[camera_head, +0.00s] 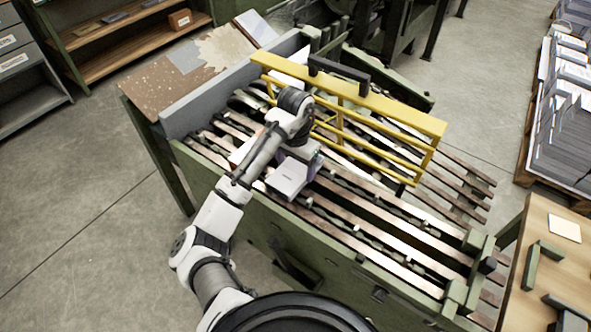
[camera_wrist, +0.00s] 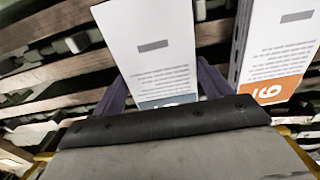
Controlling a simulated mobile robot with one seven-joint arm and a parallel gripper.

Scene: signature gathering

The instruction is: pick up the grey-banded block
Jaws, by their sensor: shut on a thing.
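The grey-banded block (camera_wrist: 155,50) is a white printed block with a blue-grey band and a partly hidden number at its near end in the wrist view. My gripper (camera_wrist: 165,84) has a dark purple finger on each side of that end and is shut on it. In the head view my gripper (camera_head: 306,160) is over the slatted rack, and the white block (camera_head: 288,180) sticks out toward my base. The black wrist edge hides the end of the band. I cannot tell whether the block still touches the slats.
An orange-banded white block (camera_wrist: 281,45) stands close beside the held one, also on the slatted rack (camera_head: 400,240). A yellow frame (camera_head: 400,107) with a black handle rises just behind my gripper. A wooden table (camera_head: 560,265) stands at the right.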

